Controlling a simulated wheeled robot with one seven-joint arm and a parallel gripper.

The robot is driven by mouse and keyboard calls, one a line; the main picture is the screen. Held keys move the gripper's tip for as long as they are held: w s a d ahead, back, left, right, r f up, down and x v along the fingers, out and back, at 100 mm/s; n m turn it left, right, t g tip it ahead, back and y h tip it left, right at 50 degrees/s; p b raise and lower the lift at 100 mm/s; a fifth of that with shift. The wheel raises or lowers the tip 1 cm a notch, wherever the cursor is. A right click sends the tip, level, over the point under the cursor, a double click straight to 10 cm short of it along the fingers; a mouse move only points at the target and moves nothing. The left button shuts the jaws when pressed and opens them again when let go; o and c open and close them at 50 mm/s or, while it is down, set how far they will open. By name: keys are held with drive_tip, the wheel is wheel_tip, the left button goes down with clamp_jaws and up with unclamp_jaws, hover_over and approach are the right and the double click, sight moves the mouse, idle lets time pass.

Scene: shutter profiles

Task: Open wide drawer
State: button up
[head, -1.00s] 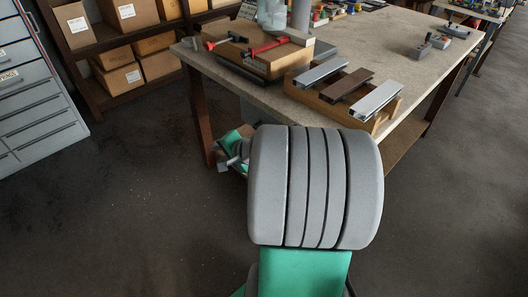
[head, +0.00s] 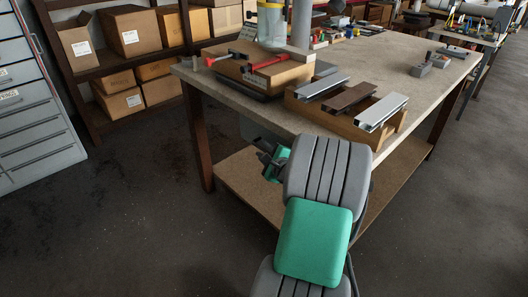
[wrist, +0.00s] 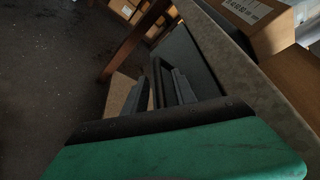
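A grey metal cabinet with several wide, shut drawers (head: 35,130) stands at the left edge of the head view. It is not in the wrist view. A dark grey panel (wrist: 192,58) hangs under the workbench top in the wrist view; I cannot tell if it is a drawer front. My gripper (head: 268,160) is in front of the bench, below its top edge and far right of the cabinet.
The workbench (head: 230,98) holds a wooden rack (head: 300,106) with several metal profiles and a wooden fixture with red clamps (head: 265,68). Its lower shelf (head: 245,180) juts out below. A shelf with cardboard boxes (head: 130,30) stands behind. The floor (head: 120,200) between cabinet and bench is clear.

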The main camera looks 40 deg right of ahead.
clamp_jaws()
idle(1.4)
